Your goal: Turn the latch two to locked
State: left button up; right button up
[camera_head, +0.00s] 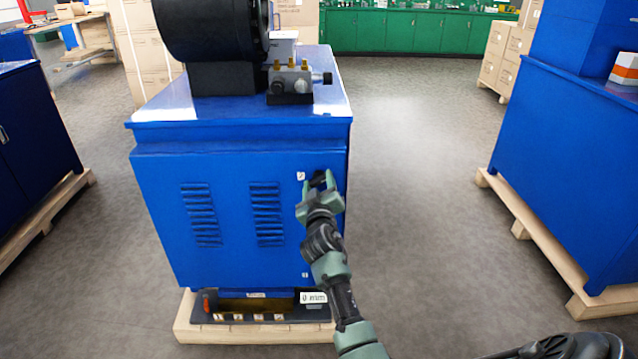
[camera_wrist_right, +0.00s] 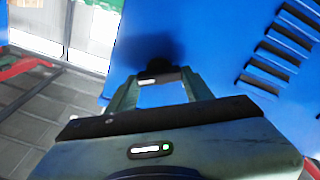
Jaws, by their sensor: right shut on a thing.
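The blue cabinet (camera_head: 225,250) stands on a pallet, with a black machine on top. A small dark latch (camera_head: 319,179) sits near the upper right of its front panel, beside a small white label (camera_head: 301,176) too small to read. My right gripper (camera_head: 319,187) is at this latch, its two fingers either side of it. In the right wrist view the dark latch (camera_wrist_right: 157,70) shows between the fingertips (camera_wrist_right: 160,83), and the gripper is shut on it. The fingers partly hide the latch, so its exact angle cannot be told. My left gripper is out of view.
A second small label (camera_head: 305,274) is low on the panel's right side. Louvred vents (camera_head: 267,213) are left of the latch. Another blue cabinet (camera_head: 565,150) on a pallet stands at the right. Grey floor (camera_head: 420,190) between the cabinets is clear.

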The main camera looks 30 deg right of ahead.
jog(key=n, duration=0.3)
jog(key=shift+f, duration=0.1)
jog(key=n, duration=0.2)
jog(key=shift+n+p, duration=0.3)
jog(key=shift+p, duration=0.05)
jog(key=n, duration=0.3)
jog(key=shift+p, duration=0.4)
pick_arm(q)
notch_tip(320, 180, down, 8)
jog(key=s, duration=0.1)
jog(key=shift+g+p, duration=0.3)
jog(key=shift+p, duration=0.05)
pick_arm(e)
jog(key=shift+f+n, duration=0.1)
jog(key=shift+n, duration=1.6)
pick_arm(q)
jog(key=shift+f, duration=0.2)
pick_arm(e)
jog(key=o, duration=1.4)
jog(key=shift+d, duration=0.15)
